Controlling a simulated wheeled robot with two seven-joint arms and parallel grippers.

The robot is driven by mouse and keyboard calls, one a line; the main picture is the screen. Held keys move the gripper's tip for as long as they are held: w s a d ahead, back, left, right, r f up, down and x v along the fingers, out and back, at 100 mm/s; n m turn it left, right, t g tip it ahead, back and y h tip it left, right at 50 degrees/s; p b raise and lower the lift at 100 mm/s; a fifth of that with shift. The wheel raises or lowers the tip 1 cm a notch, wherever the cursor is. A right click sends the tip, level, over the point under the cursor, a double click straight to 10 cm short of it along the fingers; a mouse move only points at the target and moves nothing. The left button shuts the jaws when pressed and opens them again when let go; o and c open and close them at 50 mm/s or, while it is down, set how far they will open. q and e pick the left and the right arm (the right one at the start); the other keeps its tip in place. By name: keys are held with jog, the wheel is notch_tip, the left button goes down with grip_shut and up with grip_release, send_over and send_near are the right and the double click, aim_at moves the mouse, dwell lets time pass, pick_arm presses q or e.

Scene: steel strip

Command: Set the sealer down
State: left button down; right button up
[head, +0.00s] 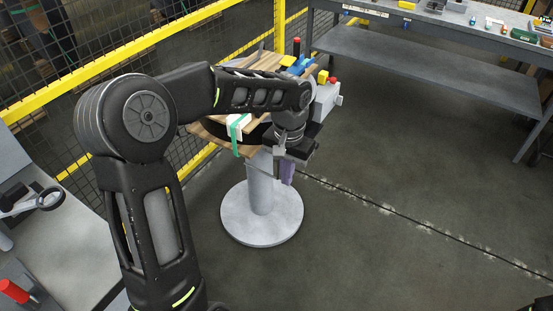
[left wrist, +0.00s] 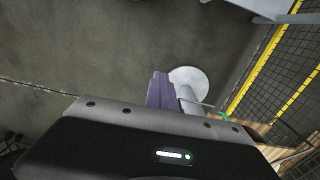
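A purple piece (head: 288,172), which I take to be the sealer, hangs beneath my left gripper (head: 293,153). It also shows past the gripper housing in the left wrist view (left wrist: 158,90). The left gripper appears shut on it, but the fingertips are mostly hidden. The purple piece is held in the air at the near right side of the round-based stand (head: 262,215), beside its column. My left arm covers part of the stand's top. My right gripper is not recognisable; only a small dark part shows at the bottom right corner of the head view.
The stand's top carries wooden boards (head: 204,131), a green strap (head: 236,143) and blue, yellow and red pieces. A grey bench (head: 60,246) with a black-handled tool is at left. A workbench (head: 430,72) stands behind. Yellow-railed mesh fencing runs behind the stand. Floor at right is clear.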

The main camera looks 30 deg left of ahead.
pick_arm(q)
jog(key=d+f+b, duration=0.2)
jog(key=d+f, duration=0.2)
jog(key=f, duration=0.7)
jog(key=d+f+b, duration=0.2)
jog(key=d+f, duration=0.3)
jog(key=f, duration=0.6)
jog(key=shift+w+d+m+b, duration=0.25)
jog(key=shift+w+m+b, duration=0.05)
jog(key=shift+w+b, duration=0.1)
jog(key=shift+d, duration=0.15)
